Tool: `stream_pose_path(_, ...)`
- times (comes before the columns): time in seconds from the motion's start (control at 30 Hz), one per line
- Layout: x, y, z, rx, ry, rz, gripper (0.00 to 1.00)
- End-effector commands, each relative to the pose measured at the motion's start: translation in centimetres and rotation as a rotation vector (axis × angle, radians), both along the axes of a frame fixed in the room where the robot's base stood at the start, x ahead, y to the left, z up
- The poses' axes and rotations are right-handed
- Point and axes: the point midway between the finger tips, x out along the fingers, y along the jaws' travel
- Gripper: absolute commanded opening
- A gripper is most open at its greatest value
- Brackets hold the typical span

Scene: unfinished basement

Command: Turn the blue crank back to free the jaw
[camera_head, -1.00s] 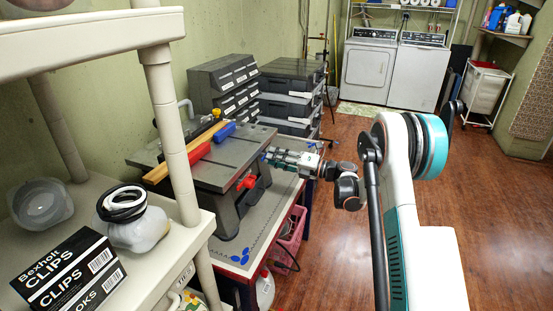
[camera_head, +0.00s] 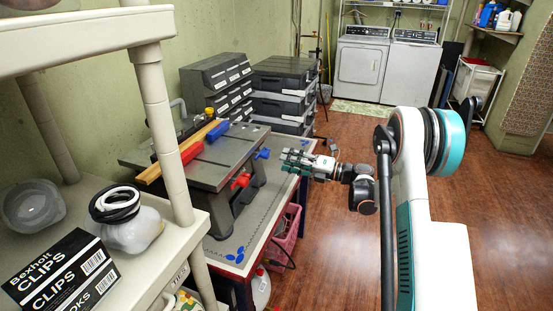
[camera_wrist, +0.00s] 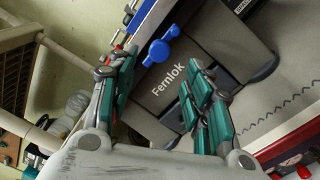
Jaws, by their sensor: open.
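The grey bench vise (camera_head: 215,165) stands on the worktable, with a wooden bar (camera_head: 180,160) along its top. The blue crank (camera_head: 262,153) sticks out at its front right side; it also shows in the wrist view (camera_wrist: 160,50), beside the "Fernlok" lettering. A red crank (camera_head: 240,181) sits lower left of it. My gripper (camera_head: 287,158) is open and empty, right of the blue crank with a small gap. In the wrist view my gripper (camera_wrist: 160,82) has its fingers spread, with the blue crank ahead, near the left fingers. The jaw's grip on the bar is unclear.
A red block (camera_head: 191,152) and a blue block (camera_head: 217,132) sit along the bar. Grey drawer units (camera_head: 215,90) stand behind the vise. A cream shelf (camera_head: 150,245) with a clips box (camera_head: 65,272) is near left. Open floor lies right of the table.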

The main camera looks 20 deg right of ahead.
Motion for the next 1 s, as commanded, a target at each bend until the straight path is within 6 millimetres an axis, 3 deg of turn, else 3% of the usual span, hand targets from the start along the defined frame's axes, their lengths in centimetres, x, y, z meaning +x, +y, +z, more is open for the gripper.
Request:
stream_pose_path(0.13,-1.5,-2.3,-0.1,0.000,0.000,-0.002,0.46)
stream_pose_path(0.33,-2.6,-3.7,-0.2,0.000,0.000,-0.001,0.46)
stream_pose_path(0.87,-2.7,-3.8,-0.1,0.000,0.000,0.000,0.46)
stream_pose_path(1.0,-2.3,-3.1,2.5,0.022,-0.005,-0.015,0.46)
